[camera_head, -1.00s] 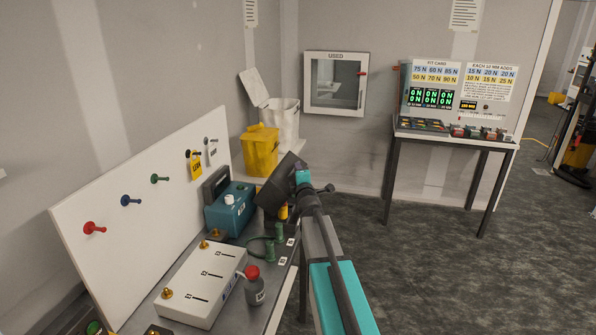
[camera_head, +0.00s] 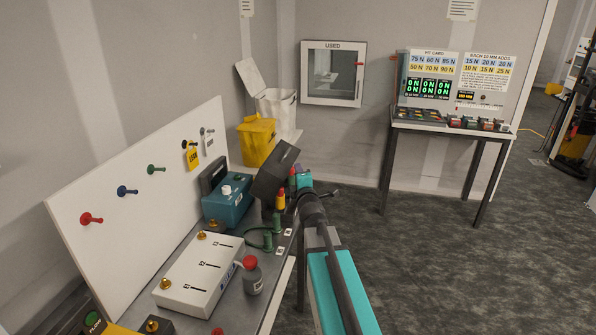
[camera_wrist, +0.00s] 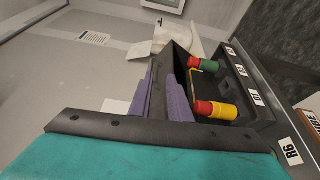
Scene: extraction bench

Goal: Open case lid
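The dark case (camera_wrist: 262,98) lies open at the right of the wrist view, with a red-and-green plug (camera_wrist: 205,63) and a red-and-yellow plug (camera_wrist: 215,109) in it. In the head view its dark lid (camera_head: 270,174) appears raised and tilted, left of the plugs. My gripper (camera_wrist: 162,82) has two purple-grey fingers beside the case opening. Dark material shows between them; I cannot tell whether they grip the lid edge. In the head view, my teal wrist (camera_head: 303,178) is just right of the lid, and the fingers are hidden.
A teal box (camera_head: 228,208) stands left of the case. A white box (camera_head: 200,278) and a red-capped bottle (camera_head: 252,275) stand nearer on the bench. A white pegboard (camera_head: 130,215) rises behind. A yellow bin (camera_head: 257,142) is farther back.

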